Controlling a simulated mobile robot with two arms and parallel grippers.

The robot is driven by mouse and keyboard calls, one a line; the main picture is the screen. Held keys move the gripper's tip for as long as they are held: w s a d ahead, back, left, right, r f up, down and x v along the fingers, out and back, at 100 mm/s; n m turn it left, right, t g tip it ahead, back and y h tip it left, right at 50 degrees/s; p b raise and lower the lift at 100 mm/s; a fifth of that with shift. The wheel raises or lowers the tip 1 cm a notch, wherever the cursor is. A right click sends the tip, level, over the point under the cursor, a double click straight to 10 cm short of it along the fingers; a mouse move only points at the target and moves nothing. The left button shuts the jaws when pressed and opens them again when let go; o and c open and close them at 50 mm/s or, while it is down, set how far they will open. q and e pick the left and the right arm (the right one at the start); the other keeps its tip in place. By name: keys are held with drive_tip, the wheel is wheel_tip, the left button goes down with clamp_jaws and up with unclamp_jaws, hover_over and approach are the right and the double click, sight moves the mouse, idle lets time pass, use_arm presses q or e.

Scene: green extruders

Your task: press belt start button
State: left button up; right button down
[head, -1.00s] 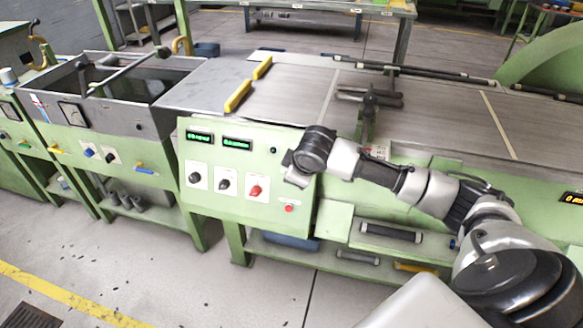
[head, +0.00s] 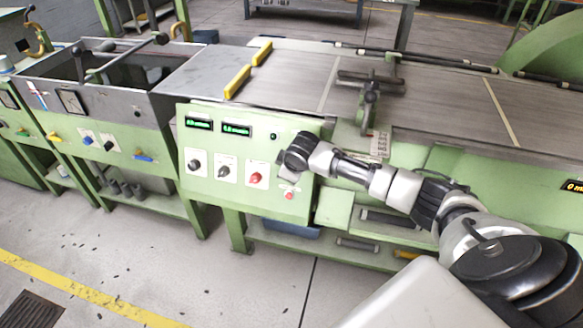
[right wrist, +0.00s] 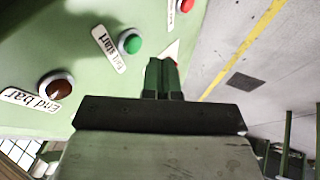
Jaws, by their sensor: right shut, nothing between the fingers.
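The green button labelled start (right wrist: 130,42), its first word hard to read, sits on the green panel in the right wrist view. My right gripper (right wrist: 160,70) is shut and empty, with its tips just right of and below that button in the picture; I cannot tell how far they are from the panel. In the head view my right gripper (head: 290,180) is in front of the right part of the control panel (head: 215,200), and the green start button is not visible there. My left gripper is not in view.
A dark red button labelled End bar (right wrist: 56,86) is at the left of the wrist view. The panel has a red knob (head: 256,178), black knobs and a small red button (head: 289,195). The belt table (head: 440,105) lies behind.

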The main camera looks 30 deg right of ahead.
drive_tip(key=shift+w+d+f, duration=0.25)
drive_tip(key=shift+w+d, duration=0.15)
drive_tip(key=shift+d, duration=0.15)
drive_tip(key=shift+w+d+f, duration=0.2)
drive_tip(key=shift+w+d, duration=0.2)
drive_tip(key=shift+d, duration=0.1)
